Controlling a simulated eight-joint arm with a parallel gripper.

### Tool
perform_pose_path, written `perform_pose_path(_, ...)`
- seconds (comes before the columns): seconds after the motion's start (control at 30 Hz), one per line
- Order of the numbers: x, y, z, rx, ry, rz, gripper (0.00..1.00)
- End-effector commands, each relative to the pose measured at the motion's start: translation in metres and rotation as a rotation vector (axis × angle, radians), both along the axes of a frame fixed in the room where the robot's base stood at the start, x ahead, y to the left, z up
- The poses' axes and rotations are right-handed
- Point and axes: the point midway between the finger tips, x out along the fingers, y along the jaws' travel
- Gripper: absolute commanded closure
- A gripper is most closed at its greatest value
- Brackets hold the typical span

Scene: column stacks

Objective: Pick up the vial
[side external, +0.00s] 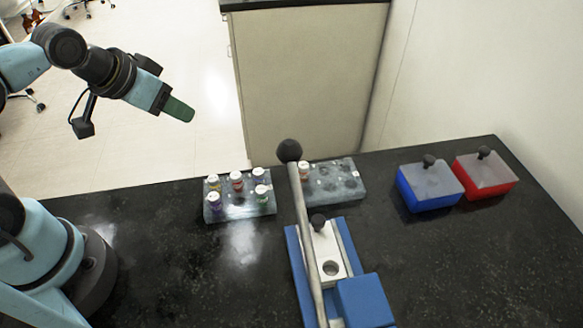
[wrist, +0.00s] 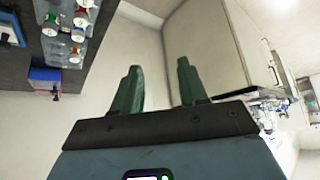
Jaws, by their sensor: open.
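A single vial (side external: 303,172) stands in a second grey rack (side external: 338,192), partly behind a lever. The frames do not show which vial the task means. My gripper (side external: 182,110) is in the air, above and left of the racks, well apart from them. In the wrist view my gripper (wrist: 157,85) has its two green fingers apart with nothing between them. Some vials (wrist: 78,35) show at that view's upper left.
A blue lever press (side external: 365,300) with a tall rod and black ball knob (side external: 289,151) stands right of the first rack. A blue box (side external: 430,186) and a red box (side external: 486,174), both with grey knobbed lids, sit at the right.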

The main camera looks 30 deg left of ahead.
Motion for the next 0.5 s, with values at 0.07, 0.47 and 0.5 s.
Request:
perform_pose_path(0.07, 0.0, 0.0, 0.0, 0.0, 0.0, 0.0, 0.62)
perform_pose_path(0.47, 0.0017, -0.0055, 0.0019, -0.023, 0.028, 0.015, 0.65)
perform_pose_path(0.5, 0.0027, -0.0095, 0.0029, -0.039, 0.052, 0.026, 0.65)
